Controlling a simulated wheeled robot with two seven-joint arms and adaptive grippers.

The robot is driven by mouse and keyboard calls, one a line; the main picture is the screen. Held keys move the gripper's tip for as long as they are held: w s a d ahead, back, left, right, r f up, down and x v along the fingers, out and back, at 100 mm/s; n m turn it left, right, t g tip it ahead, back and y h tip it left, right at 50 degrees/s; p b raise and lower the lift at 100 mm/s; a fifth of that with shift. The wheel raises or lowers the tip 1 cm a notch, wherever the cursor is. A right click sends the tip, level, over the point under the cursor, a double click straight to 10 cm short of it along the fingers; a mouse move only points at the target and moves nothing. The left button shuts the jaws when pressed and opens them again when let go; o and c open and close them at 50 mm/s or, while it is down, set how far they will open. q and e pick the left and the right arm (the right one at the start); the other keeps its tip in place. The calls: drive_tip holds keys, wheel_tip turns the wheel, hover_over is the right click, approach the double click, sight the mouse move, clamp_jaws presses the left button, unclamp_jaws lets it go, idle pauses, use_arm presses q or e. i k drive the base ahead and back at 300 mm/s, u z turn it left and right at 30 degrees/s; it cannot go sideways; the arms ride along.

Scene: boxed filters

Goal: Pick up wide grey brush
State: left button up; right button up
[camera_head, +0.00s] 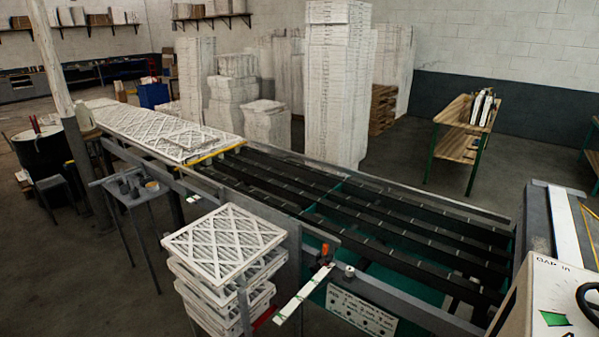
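I cannot make out a wide grey brush for certain in the head view. Small dark grey items (130,187) sit on a small grey metal table (150,195) left of the conveyor, too small to identify. Neither of my grippers shows in this view.
A conveyor with dark rails (385,205) crosses the middle. A stack of white lattice-faced filters (224,243) stands in front of it. A machine (545,290) is at bottom right. A green-legged wooden table (462,125) stands behind. Grey floor (100,290) is open at lower left.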

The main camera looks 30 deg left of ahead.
sight(121, 170)
drive_tip(key=u, duration=2.85)
drive_tip(key=i, duration=1.95)
drive_tip(key=u, duration=0.55)
drive_tip(key=i, duration=2)
drive_tip(key=z, duration=0.85)
drive_tip(key=i, duration=1.7)
drive_tip(key=z, duration=1.05)
